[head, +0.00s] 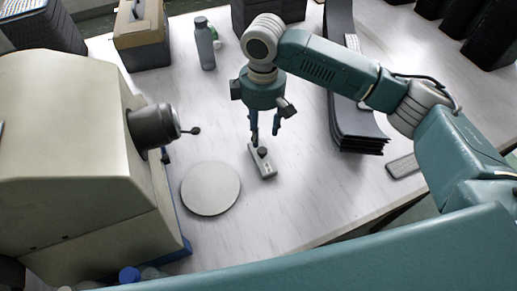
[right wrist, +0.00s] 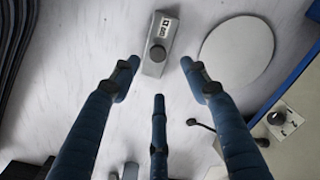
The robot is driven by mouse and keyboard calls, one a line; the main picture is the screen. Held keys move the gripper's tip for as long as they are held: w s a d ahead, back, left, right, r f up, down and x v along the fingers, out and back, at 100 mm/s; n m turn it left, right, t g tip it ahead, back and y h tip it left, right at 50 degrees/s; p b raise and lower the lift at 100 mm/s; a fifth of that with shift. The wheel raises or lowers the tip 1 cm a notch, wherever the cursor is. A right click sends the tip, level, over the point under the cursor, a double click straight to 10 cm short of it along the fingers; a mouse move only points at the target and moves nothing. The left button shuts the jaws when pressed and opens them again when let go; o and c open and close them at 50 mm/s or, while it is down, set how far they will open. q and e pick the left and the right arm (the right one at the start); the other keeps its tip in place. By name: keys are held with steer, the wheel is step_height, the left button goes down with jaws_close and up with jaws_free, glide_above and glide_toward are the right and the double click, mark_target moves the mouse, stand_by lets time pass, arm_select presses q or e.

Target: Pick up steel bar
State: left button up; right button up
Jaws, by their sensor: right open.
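The steel bar appears to be a short grey bar (head: 266,171) with a dark round knob on it, lying on the pale table in the head view. In the right wrist view the bar (right wrist: 153,69) lies at the top centre and shows a small label at its far end. My right gripper (head: 264,138) points down over the bar. In the right wrist view its blue fingers (right wrist: 160,72) are spread and empty, with the bar just beyond the tips. I cannot tell the exact height of the fingertips above it. My left gripper is not in view.
A flat round disc (head: 210,189) lies left of the bar. A large beige machine (head: 62,150) with a dark nozzle stands further left. Dark stacked panels (head: 357,130) are on the right. A grey bottle (head: 205,48) and a tan box (head: 141,40) stand behind.

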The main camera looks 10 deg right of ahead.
mark_target(262, 149)
steer(key=shift+w+d+f, duration=0.15)
steer(key=shift+w+f, duration=0.05)
steer(key=shift+f, duration=0.3)
steer(key=shift+w+d+f, duration=0.15)
steer(key=shift+w+f, duration=0.05)
steer(key=shift+f, duration=0.25)
steer(key=f, duration=0.1)
steer(key=s+f+p, duration=0.1)
steer(key=f, duration=0.1)
steer(key=shift+f, duration=0.1)
step_height(262, 149, down, 4)
steer(key=shift+a+f+p, duration=0.1)
steer(key=shift+f+p, duration=0.15)
steer(key=shift+p, duration=0.45)
steer(key=shift+f, duration=0.3)
steer(key=shift+c, duration=0.8)
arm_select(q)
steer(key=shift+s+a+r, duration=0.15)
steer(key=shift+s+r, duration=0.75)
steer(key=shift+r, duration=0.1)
arm_select(e)
steer(key=shift+w, duration=0.1)
jaws_close()
